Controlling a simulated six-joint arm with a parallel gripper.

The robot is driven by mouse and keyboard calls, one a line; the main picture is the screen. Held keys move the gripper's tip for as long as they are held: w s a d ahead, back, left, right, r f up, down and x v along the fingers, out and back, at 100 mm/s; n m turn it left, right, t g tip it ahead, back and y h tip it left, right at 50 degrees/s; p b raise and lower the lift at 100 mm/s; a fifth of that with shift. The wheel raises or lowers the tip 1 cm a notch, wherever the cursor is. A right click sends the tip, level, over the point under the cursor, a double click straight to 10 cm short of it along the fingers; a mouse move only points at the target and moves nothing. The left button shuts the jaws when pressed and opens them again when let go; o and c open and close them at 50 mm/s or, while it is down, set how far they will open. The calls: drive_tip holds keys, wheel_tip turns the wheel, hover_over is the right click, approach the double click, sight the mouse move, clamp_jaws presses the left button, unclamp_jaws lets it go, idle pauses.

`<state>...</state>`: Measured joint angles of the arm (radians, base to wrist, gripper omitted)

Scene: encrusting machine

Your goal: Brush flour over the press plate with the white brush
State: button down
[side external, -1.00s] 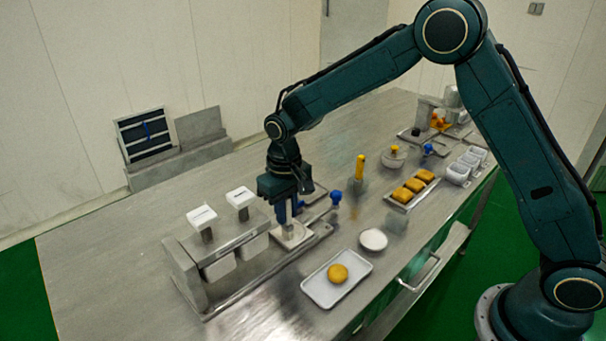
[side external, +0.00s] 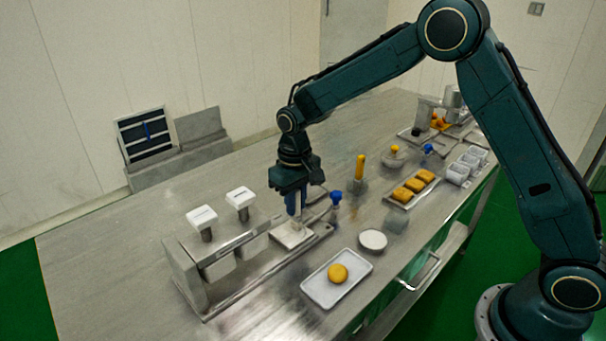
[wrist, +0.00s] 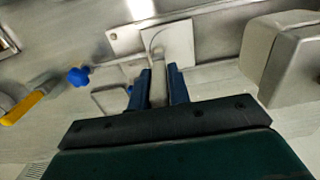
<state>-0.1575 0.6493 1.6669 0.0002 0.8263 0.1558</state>
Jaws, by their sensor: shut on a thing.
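My gripper (side external: 290,190) is shut on the white brush (side external: 296,215), which points down. In the wrist view, the brush (wrist: 158,90) shows as a pale shape between the two blue fingers (wrist: 162,88). The press plate (side external: 291,238) is a pale square on the metal base, directly below the gripper. It also shows in the wrist view (wrist: 174,42), beyond the fingertips. The brush end is at or just over the plate; I cannot tell whether it touches. A round white dish, perhaps of flour (side external: 373,240), stands to the right. I cannot make out flour on the plate.
The machine's two white-topped posts (side external: 202,216) stand left of the plate. A blue knob (side external: 336,197) stands close on the right. A tray (side external: 318,293) with an orange-yellow ball lies in front. Yellow pieces on a tray (side external: 398,204) and white cups (side external: 458,174) are farther right.

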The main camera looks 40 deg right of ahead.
drive_tip(key=shift+s, duration=1.5)
drive_tip(key=shift+w, duration=2.65)
drive_tip(key=shift+s, duration=2.6)
wheel_tip(320, 180, up, 8)
